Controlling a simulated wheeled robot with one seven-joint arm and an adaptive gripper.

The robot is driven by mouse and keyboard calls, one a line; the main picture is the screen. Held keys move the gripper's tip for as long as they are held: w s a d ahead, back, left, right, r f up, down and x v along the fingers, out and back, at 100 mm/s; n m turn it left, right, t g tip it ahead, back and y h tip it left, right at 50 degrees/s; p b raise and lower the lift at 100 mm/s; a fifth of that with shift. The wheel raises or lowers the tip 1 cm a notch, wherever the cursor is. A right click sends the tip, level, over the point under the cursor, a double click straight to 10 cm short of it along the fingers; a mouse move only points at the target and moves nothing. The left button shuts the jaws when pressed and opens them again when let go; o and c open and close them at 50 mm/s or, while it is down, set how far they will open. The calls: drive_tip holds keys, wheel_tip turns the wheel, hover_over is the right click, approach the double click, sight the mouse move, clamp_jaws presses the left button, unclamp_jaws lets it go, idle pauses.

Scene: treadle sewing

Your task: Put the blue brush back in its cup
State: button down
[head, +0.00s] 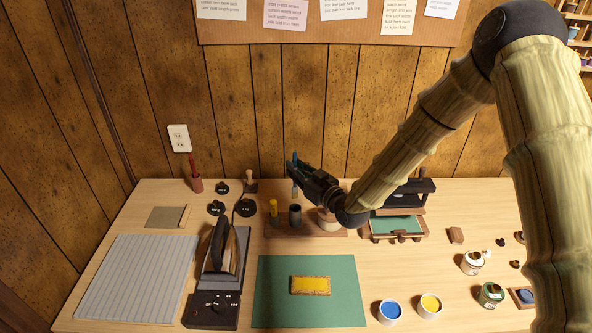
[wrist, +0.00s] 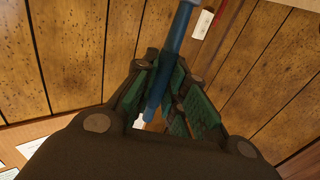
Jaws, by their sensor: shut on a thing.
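The blue brush (head: 295,157) is held roughly upright in my gripper (head: 292,172). In the wrist view the blue handle (wrist: 181,28) runs between the green finger pads of my gripper (wrist: 160,88), which is shut on it. A dark blue-grey cup (head: 295,215) stands on a brown wooden rack on the bench. In the head view the brush's lower end shows just above the cup's rim in the picture, apart from it. I cannot tell how exactly it lines up in depth. The cup looks empty.
On the rack (head: 306,233), a yellow item (head: 274,208) stands left of the cup and a pale round pot (head: 328,221) right, partly behind my wrist. An iron (head: 223,250) stands left, a green mat (head: 265,305) in front.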

sight(296, 196)
drive_tip(key=shift+f+b, duration=0.55)
drive_tip(key=shift+f, duration=1.1)
drive_tip(key=shift+f+b, duration=2.6)
drive_tip(key=shift+f, duration=1.05)
drive_tip(key=c, duration=1.4)
unclamp_jaws()
drive_tip(key=v, duration=1.2)
